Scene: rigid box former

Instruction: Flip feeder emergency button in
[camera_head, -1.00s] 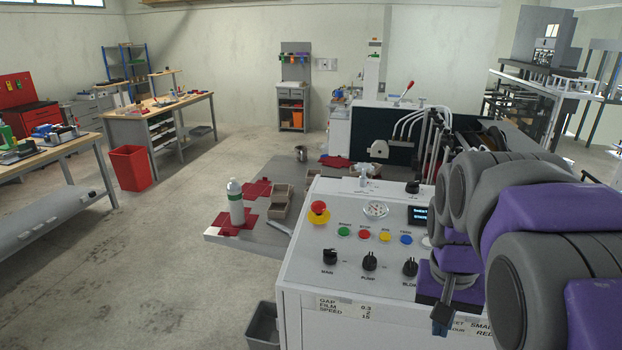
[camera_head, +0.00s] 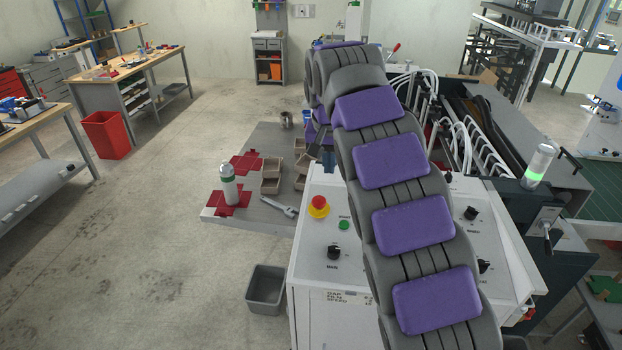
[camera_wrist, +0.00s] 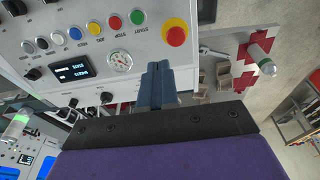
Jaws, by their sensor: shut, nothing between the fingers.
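The emergency button is a red mushroom cap (camera_head: 319,202) on a yellow round base, on the top left of the white control panel (camera_head: 313,245). In the wrist view the button (camera_wrist: 175,36) is just above and right of the fingertips, with a visible gap. My gripper (camera_wrist: 158,68) is shut and empty, its dark fingers side by side near the gauge (camera_wrist: 119,62). In the head view my gripper (camera_head: 316,150) is partly hidden by my arm, beyond the button near the panel's far edge. My arm covers much of the panel there.
A row of coloured buttons, including the green one (camera_wrist: 138,17), and a small display (camera_wrist: 70,67) lie beside the emergency button. A grey table with a bottle (camera_head: 228,184), a wrench (camera_head: 279,208) and small boxes adjoins the panel. A grey bin (camera_head: 265,287) stands on the floor.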

